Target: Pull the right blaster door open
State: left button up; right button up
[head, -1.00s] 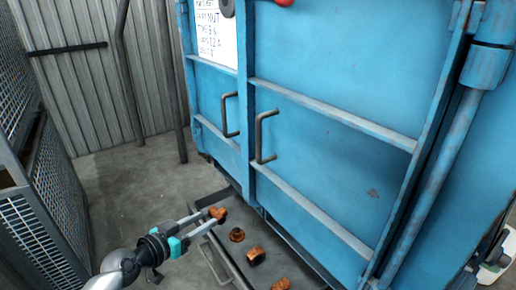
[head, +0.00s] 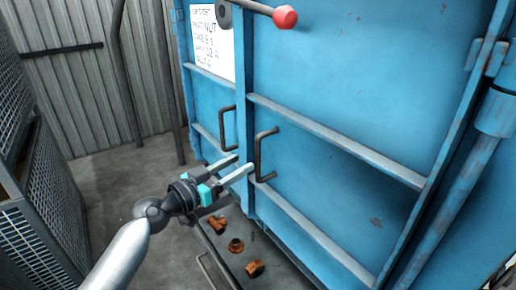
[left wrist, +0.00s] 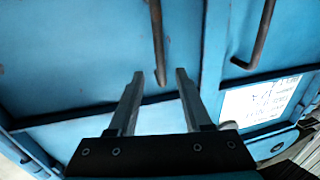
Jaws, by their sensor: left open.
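The right blaster door (head: 340,110) is a blue panel with grey cross ribs, and it looks closed. Its handle (head: 259,155) is a dark bent bar near the door's left edge. My left gripper (head: 243,163) is open and empty, its fingertips just left of the handle's lower part. In the left wrist view the open left gripper (left wrist: 160,75) points at the door, and the handle (left wrist: 157,40) ends between the fingertips in the picture. Contact cannot be told. My right gripper is not in view.
The left door (head: 205,98) has a similar handle (head: 225,128) and a white paper sign (head: 212,40). A lever with a red knob (head: 285,17) is above. Rusty fittings (head: 236,245) lie below on a tray. Mesh cages (head: 40,235) stand at left.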

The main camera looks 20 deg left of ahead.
pick_arm(q)
jog(key=p, duration=0.1)
send_over(258, 177)
jog(key=shift+w+a, duration=0.1)
jog(key=shift+w, duration=0.3)
grip_shut()
dwell(1.4)
